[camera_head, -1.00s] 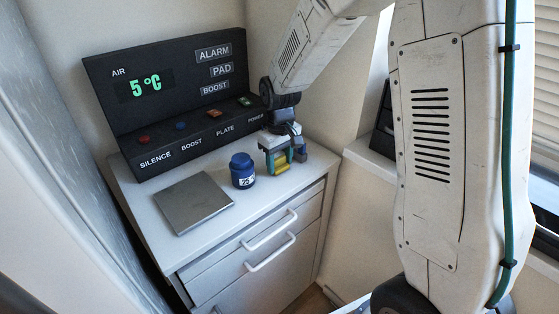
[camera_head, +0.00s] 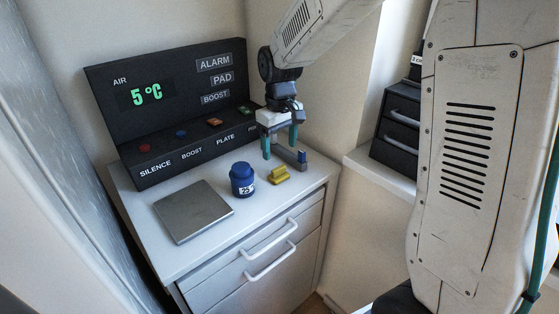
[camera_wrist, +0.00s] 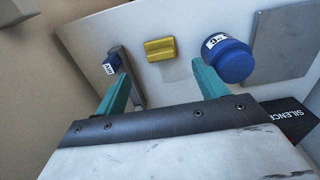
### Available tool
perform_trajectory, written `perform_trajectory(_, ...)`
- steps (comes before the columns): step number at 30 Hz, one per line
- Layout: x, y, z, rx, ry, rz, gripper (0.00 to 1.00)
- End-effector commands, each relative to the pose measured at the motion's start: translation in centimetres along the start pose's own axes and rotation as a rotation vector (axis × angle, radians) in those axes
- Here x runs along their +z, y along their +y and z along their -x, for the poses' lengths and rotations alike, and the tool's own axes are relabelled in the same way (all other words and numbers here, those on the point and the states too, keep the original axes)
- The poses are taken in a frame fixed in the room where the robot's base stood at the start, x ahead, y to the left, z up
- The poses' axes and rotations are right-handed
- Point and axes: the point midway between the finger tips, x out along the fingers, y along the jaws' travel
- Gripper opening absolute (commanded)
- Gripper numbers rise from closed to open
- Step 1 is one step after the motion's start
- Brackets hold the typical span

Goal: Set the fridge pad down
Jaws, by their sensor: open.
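A small yellow block (camera_head: 279,175), which I take to be the fridge pad, rests on the white counter (camera_head: 262,207) right of a blue jar. It also shows in the wrist view (camera_wrist: 160,49), ahead of the fingers and clear of them. My gripper (camera_head: 280,152) is above and behind the block, open, with its two green fingers apart and nothing between them. In the wrist view the fingers (camera_wrist: 160,78) spread to either side below the block.
The blue-lidded jar (camera_head: 242,182) stands just left of the block. A flat grey plate (camera_head: 194,210) lies further left. A grey bar (camera_head: 290,155) with a small blue block (camera_head: 302,157) lies near my fingers. A black control panel (camera_head: 190,150) stands behind, reading 5 °C.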

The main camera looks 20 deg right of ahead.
Motion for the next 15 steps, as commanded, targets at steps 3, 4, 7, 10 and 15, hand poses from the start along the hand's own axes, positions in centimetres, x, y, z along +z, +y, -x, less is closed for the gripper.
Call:
perform_trajectory(3, 0.0, 0.0, 2.0, 0.001, 0.002, 0.0, 0.72)
perform_trajectory(4, -0.1, 0.0, 2.3, 0.001, 0.002, 0.0, 0.72)
perform_trajectory(7, 0.0, 0.0, 3.1, 0.0, 0.0, 0.0, 0.72)
perform_trajectory(10, 0.0, 0.0, 3.5, 0.0, 0.0, 0.0, 0.72)
perform_trajectory(15, 1.4, -0.3, 4.6, 0.002, 0.008, -0.014, 0.72)
